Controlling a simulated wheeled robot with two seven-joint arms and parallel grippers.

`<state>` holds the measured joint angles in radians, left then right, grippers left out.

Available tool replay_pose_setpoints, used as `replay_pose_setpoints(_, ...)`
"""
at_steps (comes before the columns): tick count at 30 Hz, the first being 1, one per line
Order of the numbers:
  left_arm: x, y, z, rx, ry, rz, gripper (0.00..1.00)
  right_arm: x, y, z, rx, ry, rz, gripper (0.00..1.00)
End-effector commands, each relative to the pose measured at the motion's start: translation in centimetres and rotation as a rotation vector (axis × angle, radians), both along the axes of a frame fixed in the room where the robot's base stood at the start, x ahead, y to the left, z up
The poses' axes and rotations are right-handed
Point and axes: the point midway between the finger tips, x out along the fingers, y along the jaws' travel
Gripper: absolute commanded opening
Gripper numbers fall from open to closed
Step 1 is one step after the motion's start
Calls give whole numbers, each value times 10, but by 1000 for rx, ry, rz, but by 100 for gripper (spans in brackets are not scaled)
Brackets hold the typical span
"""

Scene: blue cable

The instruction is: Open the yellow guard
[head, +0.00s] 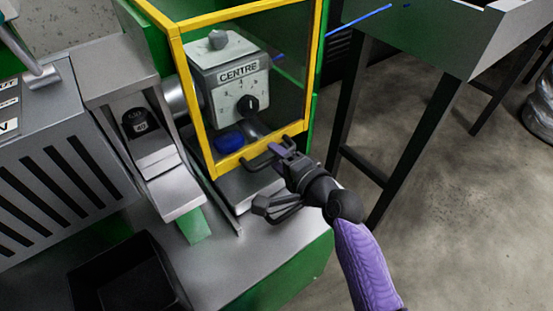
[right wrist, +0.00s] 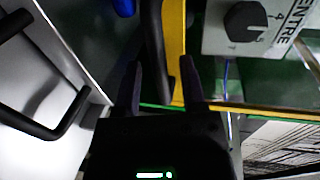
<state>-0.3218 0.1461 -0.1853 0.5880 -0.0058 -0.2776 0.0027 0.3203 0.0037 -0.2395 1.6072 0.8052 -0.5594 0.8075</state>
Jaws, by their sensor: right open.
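The yellow guard (head: 189,90) is a yellow frame with clear panels around a grey box marked CENTRE (head: 228,75). It looks shut. A black bar handle (head: 257,163) sits on its lower rail. My right gripper (head: 280,150) is at the right part of this handle. In the right wrist view, the open fingers (right wrist: 162,82) stand on either side of the handle (right wrist: 154,40) and the edge of the yellow frame (right wrist: 176,45). Whether a finger touches the handle cannot be told. My left gripper is not in view.
A blue cable (head: 355,22) runs from behind the guard toward a grey tray on dark legs (head: 470,40). A slotted grey housing (head: 60,170) and a black bin (head: 125,280) stand at left. A second black handle (right wrist: 45,130) shows in the right wrist view.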

Motion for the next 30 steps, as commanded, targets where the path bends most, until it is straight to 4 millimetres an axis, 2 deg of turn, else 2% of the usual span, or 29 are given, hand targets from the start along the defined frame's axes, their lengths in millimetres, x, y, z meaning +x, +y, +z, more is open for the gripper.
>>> replay_pose_setpoints(10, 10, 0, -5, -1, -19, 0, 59, 6, 4, -1, -1, 0, 0, 52)
replay_pose_setpoints(11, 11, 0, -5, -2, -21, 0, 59, 6, 4, -1, -1, 0, 0, 48)
replay_pose_setpoints(15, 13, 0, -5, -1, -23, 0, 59, 6, 4, -1, -1, 0, 0, 18)
replay_pose_setpoints(18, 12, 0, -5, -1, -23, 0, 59, 6, 4, -1, -1, 0, 0, 0)
replay_pose_setpoints(30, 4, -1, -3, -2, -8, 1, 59, 6, 4, -1, -2, 1, -1, 0)
